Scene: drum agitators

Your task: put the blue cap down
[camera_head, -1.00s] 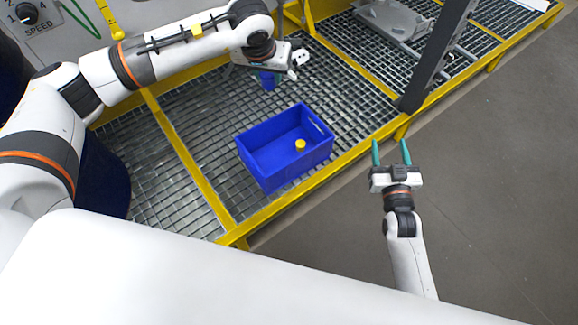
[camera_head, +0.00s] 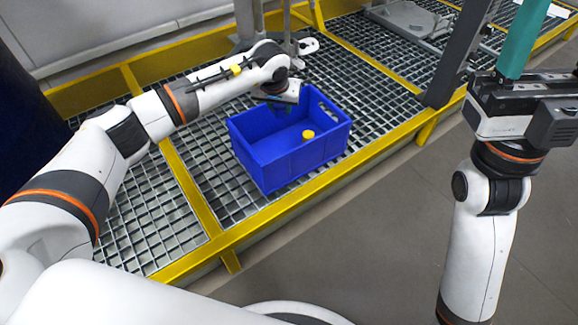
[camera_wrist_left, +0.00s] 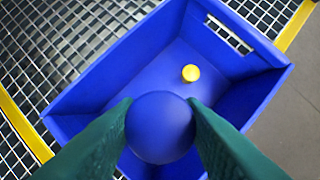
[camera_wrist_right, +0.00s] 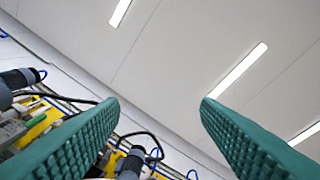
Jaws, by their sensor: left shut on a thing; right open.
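The blue cap (camera_wrist_left: 160,127) shows as a round blue shape between the green fingers of my left gripper (camera_wrist_left: 160,104), which is shut on it. In the head view my left gripper (camera_head: 284,108) is over the back left part of the blue crate (camera_head: 290,165). There the cap is hard to tell from the crate's blue. In the left wrist view the cap is seen against the inside of the crate (camera_wrist_left: 100,80); its height above the floor is unclear. My right gripper (camera_wrist_right: 158,103) is open and empty, with its fingers pointing up.
A small yellow cap (camera_head: 308,135) lies inside the crate, to the right of the left gripper. The crate stands on a metal grating (camera_head: 195,160) with a yellow frame (camera_head: 270,220). A grey post (camera_head: 458,55) rises at the right of it.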

